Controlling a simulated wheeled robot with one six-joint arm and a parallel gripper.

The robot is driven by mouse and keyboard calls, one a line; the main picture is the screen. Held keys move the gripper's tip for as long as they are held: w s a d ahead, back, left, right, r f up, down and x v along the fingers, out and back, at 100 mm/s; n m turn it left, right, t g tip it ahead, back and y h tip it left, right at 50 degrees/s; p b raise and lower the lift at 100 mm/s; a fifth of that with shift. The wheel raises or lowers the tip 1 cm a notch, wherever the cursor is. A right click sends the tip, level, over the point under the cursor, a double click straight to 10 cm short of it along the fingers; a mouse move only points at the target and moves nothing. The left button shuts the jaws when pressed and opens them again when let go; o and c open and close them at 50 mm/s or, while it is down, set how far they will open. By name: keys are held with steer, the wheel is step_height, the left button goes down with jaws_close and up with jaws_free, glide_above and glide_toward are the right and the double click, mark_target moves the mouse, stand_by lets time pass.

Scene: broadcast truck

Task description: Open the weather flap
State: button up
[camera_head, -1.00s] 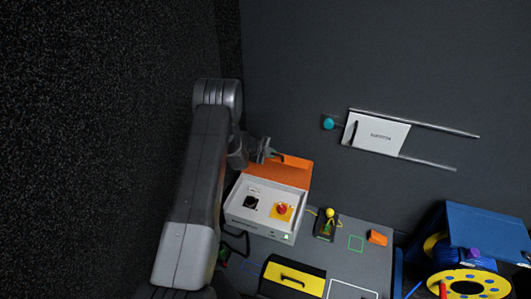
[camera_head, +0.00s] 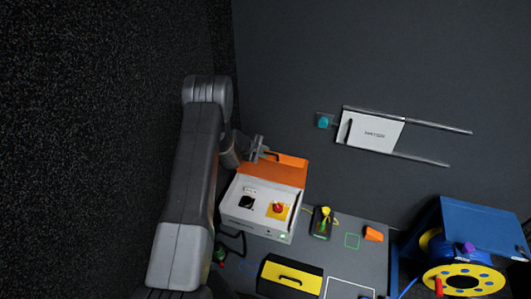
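An orange flap (camera_head: 285,172) stands raised along the back edge of a white control box (camera_head: 254,228). It is most likely the weather flap. The box's top is uncovered and shows a black knob (camera_head: 246,202) and a red knob on a yellow plate (camera_head: 278,209). My gripper (camera_head: 261,150) is at the flap's upper left edge, beside a small dark handle-like part there. The gripper is small and dark in this view. I cannot tell whether its fingers touch or hold the flap. My arm hides the area left of the box.
A yellow-and-black case (camera_head: 291,276), a small device with a yellow top (camera_head: 322,222) and an orange block (camera_head: 373,234) are on the grey bench. A white panel (camera_head: 370,132) sits between wall rails. A blue box (camera_head: 483,228) and yellow reel (camera_head: 464,281) stand right.

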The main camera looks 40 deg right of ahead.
steer(key=v, duration=1.2)
steer(key=shift+a+r+p, duration=0.15)
steer(key=shift+p, duration=0.3)
steer(key=shift+s, duration=0.1)
steer(key=b+x, duration=0.1)
steer(key=x, duration=1.2)
steer(key=shift+d+f, duration=0.3)
steer(key=shift+a+r, duration=0.1)
steer(key=shift+d+f, duration=0.25)
steer(key=shift+a+b, duration=0.35)
steer(key=shift+s+a, duration=0.1)
steer(key=shift+s, duration=0.05)
stand_by(0.3)
